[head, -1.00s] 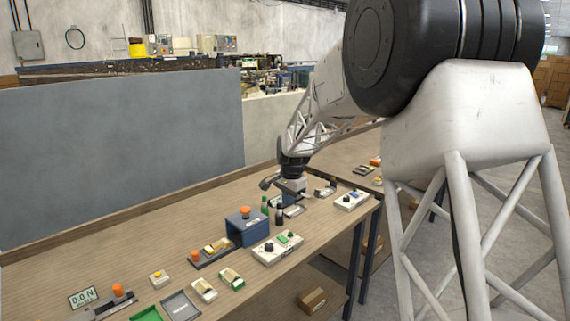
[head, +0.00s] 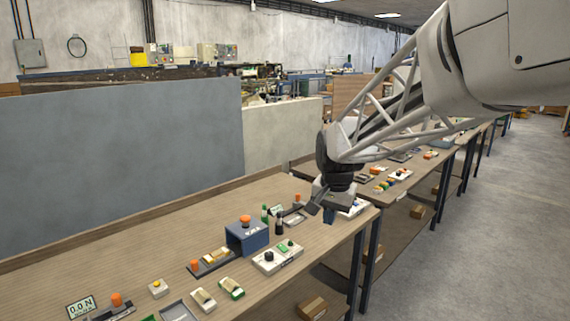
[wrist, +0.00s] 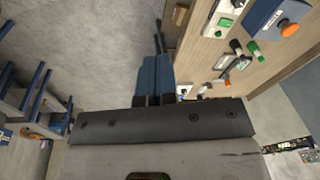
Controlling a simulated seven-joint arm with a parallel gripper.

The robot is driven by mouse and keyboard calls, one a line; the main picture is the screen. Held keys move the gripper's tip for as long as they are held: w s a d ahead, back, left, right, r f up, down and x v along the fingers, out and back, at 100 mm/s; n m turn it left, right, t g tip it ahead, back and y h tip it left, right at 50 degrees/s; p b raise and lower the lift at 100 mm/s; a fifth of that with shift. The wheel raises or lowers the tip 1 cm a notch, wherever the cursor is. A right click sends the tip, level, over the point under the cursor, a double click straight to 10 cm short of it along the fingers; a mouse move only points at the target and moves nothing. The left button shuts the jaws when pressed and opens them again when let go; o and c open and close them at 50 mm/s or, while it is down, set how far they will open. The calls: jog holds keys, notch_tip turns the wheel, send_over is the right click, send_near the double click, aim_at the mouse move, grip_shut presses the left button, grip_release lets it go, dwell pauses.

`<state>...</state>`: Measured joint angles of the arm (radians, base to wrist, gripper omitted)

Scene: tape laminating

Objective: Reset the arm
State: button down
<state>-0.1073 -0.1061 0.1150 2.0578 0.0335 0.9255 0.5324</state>
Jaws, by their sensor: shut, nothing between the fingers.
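My gripper (head: 328,216) hangs at the end of my arm near the front right corner of the wooden table (head: 130,251) in the head view. In the wrist view its blue fingers (wrist: 160,42) lie together, shut with nothing between them. They show against the grey floor (wrist: 110,35) beside the table's edge. Part of a white panel behind the gripper is hidden by it in the head view.
A blue box with an orange button (head: 247,236), a white control panel (head: 277,256), dark and green bottles (head: 279,226) and small trays stand on the table. A grey partition (head: 120,150) stands behind. More tables (head: 400,190) extend right. The floor at right is open.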

jog(key=s+d+f+n, duration=0.1)
jog(key=s+d+n, duration=0.1)
jog(key=s, duration=1.3)
jog(key=s+d+f+n, duration=0.2)
jog(key=s+d, duration=0.3)
jog(key=s, duration=1.1)
jog(key=shift+s+d+n+t+h, duration=0.25)
jog(key=shift+s+n+t+h, duration=0.05)
jog(key=shift+n+t, duration=0.1)
